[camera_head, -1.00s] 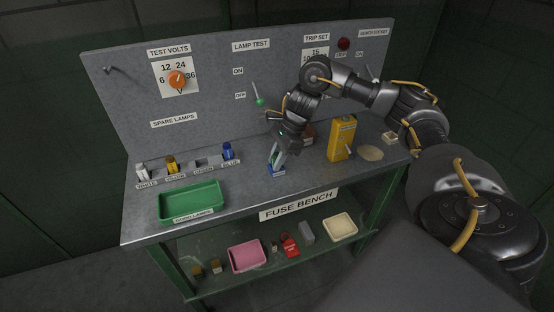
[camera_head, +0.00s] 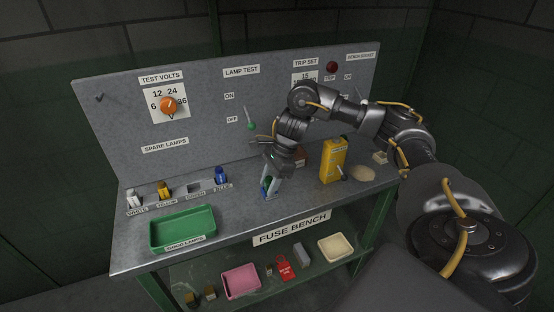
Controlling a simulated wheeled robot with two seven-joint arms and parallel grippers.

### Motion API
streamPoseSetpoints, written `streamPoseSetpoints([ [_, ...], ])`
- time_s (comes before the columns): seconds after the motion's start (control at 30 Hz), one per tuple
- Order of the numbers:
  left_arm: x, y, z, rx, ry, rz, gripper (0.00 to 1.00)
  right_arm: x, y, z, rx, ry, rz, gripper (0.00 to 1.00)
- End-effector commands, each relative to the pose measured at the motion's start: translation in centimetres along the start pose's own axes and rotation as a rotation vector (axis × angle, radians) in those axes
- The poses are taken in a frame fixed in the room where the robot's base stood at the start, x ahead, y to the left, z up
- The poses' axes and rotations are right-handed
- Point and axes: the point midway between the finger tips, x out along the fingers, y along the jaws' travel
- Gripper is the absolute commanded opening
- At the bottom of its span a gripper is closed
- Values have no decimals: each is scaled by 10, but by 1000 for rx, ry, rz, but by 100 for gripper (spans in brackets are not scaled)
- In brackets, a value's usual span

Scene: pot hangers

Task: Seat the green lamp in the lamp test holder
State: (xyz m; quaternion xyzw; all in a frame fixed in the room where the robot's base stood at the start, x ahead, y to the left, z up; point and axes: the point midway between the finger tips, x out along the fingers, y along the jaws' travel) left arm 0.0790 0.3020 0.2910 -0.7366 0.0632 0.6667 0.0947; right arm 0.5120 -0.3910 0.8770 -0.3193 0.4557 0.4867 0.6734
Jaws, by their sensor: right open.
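My right gripper (camera_head: 270,187) is open over the bench top, its fingers pointing down at a small blue lamp test holder (camera_head: 265,194). A small green shape that looks like the green lamp (camera_head: 268,182) shows between the fingers at the holder. The fingers partly hide it, so I cannot tell how deep or how straight it sits. The slot between the yellow and blue lamps in the spare lamps row (camera_head: 194,187) looks empty. My left gripper is not in view.
White (camera_head: 133,199), yellow (camera_head: 165,190) and blue (camera_head: 221,176) lamps stand at the left rear. A green tray (camera_head: 182,229) is in front of them. A yellow box (camera_head: 334,160) stands right of the gripper. A green-tipped lever (camera_head: 251,126) juts from the panel.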

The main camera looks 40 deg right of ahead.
Motion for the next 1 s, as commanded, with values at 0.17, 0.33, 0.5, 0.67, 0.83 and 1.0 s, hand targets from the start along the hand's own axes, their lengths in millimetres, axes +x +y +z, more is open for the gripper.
streamPoseSetpoints([
  [0.17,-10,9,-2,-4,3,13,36,-43,-2,-1,2,1,-10,45],
  [0.33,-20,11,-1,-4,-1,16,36,-81,-2,0,4,-1,-14,45],
  [0.5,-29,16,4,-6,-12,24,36,-107,-2,0,3,-2,-13,45],
  [0.67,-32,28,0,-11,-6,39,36,-119,-2,0,2,-2,-14,45],
  [0.83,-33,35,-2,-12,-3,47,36,-121,-2,-1,3,-2,-13,45],
  [1.0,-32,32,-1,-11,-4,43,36,-121,-2,-1,3,-2,-13,45],
])
